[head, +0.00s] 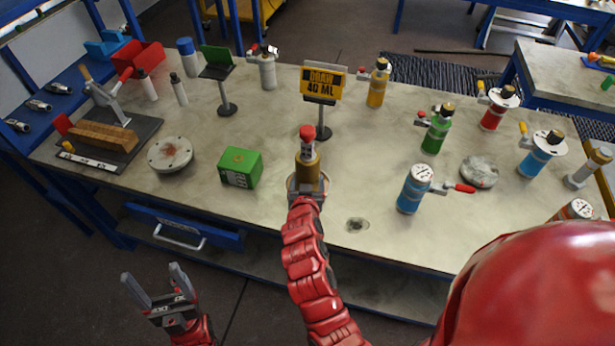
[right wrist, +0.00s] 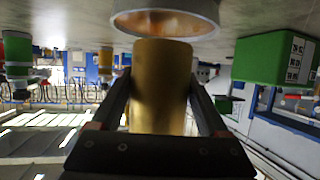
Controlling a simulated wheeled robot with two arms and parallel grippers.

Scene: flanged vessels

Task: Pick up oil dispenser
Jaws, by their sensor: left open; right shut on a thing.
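A brass-coloured cylinder with a red top, which looks like the oil dispenser (head: 308,168), stands upright near the front middle of the table. My right gripper (head: 307,190) is shut on its body. In the right wrist view, which is upside down, the brass body (right wrist: 160,85) sits between the two fingers of my right gripper (right wrist: 160,105). A round metal flange or dish (right wrist: 168,20) lies at its foot; whether they touch is unclear. My left gripper (head: 150,275) is open and empty, low at the left, in front of the table.
A green box (head: 240,167) and a round metal disc (head: 170,153) lie to the left. A yellow "40 ML" sign (head: 322,83) stands behind. A blue vessel (head: 414,188) and a green vessel (head: 436,130) stand to the right. A small hole (head: 357,225) is in the table.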

